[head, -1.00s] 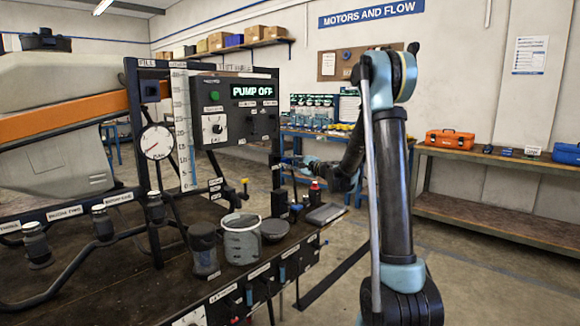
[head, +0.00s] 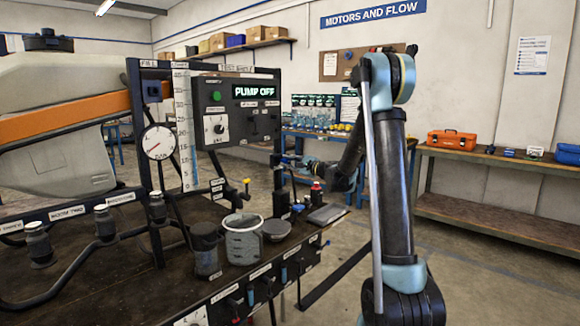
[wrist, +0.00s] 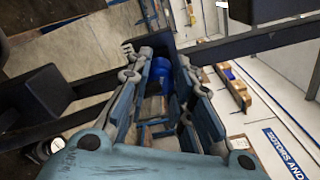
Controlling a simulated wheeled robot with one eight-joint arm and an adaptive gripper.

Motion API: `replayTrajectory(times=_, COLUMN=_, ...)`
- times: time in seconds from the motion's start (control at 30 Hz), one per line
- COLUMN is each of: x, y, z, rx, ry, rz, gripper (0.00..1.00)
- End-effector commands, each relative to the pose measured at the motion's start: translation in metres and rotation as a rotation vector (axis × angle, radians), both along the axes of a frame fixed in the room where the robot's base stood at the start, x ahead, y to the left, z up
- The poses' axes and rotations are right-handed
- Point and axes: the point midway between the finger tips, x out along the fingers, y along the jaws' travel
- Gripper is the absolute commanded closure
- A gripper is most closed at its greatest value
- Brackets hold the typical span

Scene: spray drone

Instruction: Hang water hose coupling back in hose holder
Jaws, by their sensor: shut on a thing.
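In the wrist view my gripper (wrist: 163,84) has its two blue-grey fingers on either side of a bright blue round piece (wrist: 158,68), which looks like the coupling. The fingers are shut on it, and they hide part of it. A dark block (wrist: 152,42) lies just beyond the fingertips and may be the hose holder. In the head view my gripper (head: 292,160) is small, beside a dark upright post (head: 277,175) at the bench's far right corner. From this view I cannot tell whether the coupling touches the holder.
The bench carries a clear beaker (head: 243,240), a dark cup (head: 206,250) and a red-capped bottle (head: 316,193) below my gripper. A control panel (head: 236,108) stands left of it. Dark frame bars (wrist: 255,42) cross near my fingers in the wrist view.

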Motion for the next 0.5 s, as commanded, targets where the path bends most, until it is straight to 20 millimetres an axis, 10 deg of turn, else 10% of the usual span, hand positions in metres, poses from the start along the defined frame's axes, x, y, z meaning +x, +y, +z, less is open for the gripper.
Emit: replayTrajectory(times=0.5, x=0.0066, y=0.0088, z=0.0, rx=0.0, ry=0.0, rz=0.001, gripper=1.0)
